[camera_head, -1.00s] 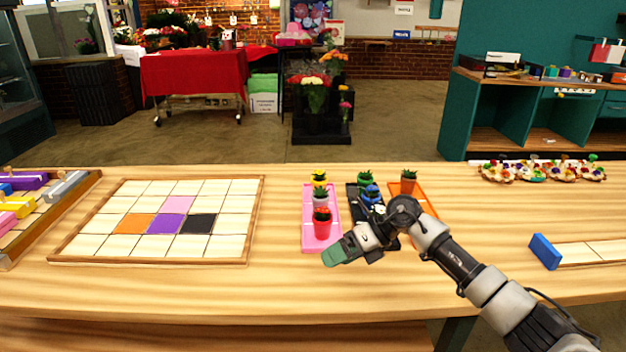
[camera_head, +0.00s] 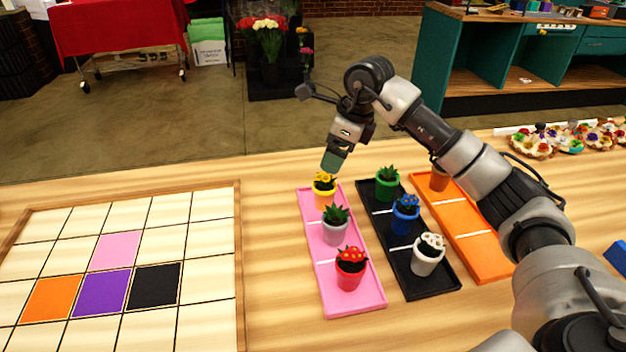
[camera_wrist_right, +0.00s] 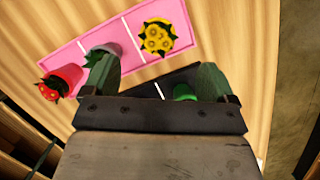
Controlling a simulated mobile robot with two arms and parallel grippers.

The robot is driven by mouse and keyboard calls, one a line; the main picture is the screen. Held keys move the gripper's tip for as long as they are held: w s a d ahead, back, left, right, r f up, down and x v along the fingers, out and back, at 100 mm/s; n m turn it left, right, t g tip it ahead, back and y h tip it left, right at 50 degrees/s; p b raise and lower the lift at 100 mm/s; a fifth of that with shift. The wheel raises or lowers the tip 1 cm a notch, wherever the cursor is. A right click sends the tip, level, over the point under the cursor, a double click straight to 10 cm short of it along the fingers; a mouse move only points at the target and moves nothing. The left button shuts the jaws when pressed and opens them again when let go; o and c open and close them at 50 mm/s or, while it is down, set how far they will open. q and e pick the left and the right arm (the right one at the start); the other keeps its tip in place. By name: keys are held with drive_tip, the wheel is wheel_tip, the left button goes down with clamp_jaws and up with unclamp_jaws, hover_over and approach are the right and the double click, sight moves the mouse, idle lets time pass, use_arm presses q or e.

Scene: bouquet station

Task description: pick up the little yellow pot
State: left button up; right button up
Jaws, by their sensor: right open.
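The little yellow pot (camera_head: 324,196) with yellow flowers stands upright at the far end of the pink tray (camera_head: 350,303). My right gripper (camera_head: 333,160) is just above and beyond it in the head view, pointing down, apart from it. In the right wrist view, the yellow flowers (camera_wrist_right: 158,38) show ahead of the open gripper (camera_wrist_right: 155,80) and mostly hide their pot. Nothing is between the green fingers' tips. My left gripper is not in view.
The pink tray also holds a grey pot (camera_head: 335,228) and a red pot (camera_head: 349,275). A black tray (camera_head: 437,287) beside it holds green, blue and white pots. An orange tray (camera_head: 487,262) holds an orange pot. A tile grid (camera_head: 240,235) lies left.

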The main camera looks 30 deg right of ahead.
sight(326, 176)
drive_tip(key=x, duration=0.4)
drive_tip(key=shift+s+a+f, duration=0.15)
drive_tip(key=shift+s+f, duration=0.1)
drive_tip(key=shift+f, duration=0.05)
drive_tip(key=shift+p+x, duration=0.45)
drive_tip(key=shift+x, duration=0.45)
drive_tip(key=shift+p+x, duration=0.35)
drive_tip(key=shift+x, duration=1.65)
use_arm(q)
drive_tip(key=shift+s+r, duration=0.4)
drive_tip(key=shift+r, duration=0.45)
use_arm(e)
drive_tip(key=shift+w+r, duration=0.1)
drive_tip(key=shift+w, duration=0.05)
drive_tip(key=c, duration=1.2)
